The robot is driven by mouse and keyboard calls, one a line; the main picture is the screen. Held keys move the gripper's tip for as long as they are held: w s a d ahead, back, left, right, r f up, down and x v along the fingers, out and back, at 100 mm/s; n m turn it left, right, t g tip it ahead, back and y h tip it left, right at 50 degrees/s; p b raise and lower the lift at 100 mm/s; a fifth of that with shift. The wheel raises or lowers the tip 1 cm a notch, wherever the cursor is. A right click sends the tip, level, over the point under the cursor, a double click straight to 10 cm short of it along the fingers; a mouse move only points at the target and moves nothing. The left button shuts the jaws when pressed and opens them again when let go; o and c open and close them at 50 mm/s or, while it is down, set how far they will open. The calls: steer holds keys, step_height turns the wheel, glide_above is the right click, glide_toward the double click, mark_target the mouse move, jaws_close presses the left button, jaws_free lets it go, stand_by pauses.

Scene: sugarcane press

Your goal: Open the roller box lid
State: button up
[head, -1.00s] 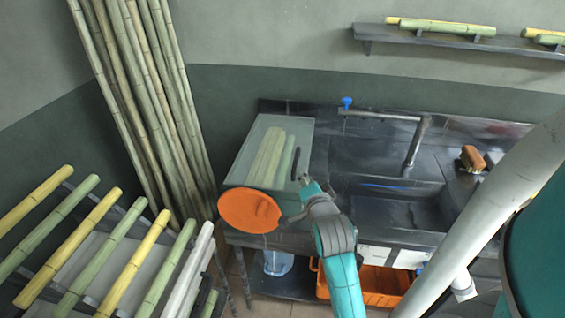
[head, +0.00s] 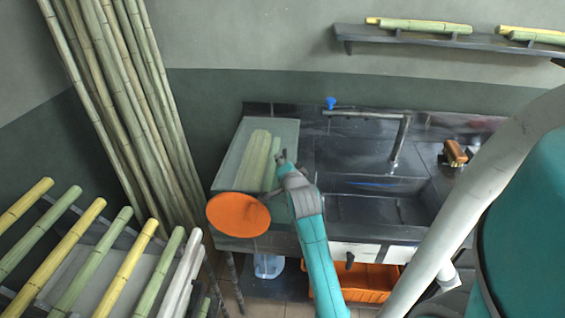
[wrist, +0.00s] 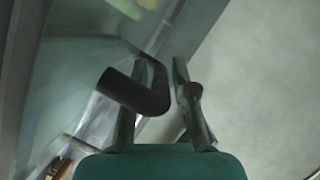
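The roller box (head: 228,183) stands at the left end of the counter, with green cane showing through its glassy lid (head: 279,128). The lid looks closed in the head view. My gripper (head: 281,157) is at the lid's right side, over where the handle sits, and hides most of it. In the wrist view, a dark bent handle (wrist: 133,92) overlaps the left finger and reaches into the space between the fingers. My gripper (wrist: 155,85) has its fingers apart there. I cannot tell whether either finger touches the handle.
An orange disc (head: 238,215) is at the box's front. A sink (head: 375,208) and faucet (head: 400,140) lie to the right. Cane poles (head: 120,110) lean at the left, behind a cane rack (head: 95,270). An orange crate (head: 365,283) sits below the counter.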

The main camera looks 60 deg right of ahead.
steer(key=shift+c, duration=0.3)
jaws_close()
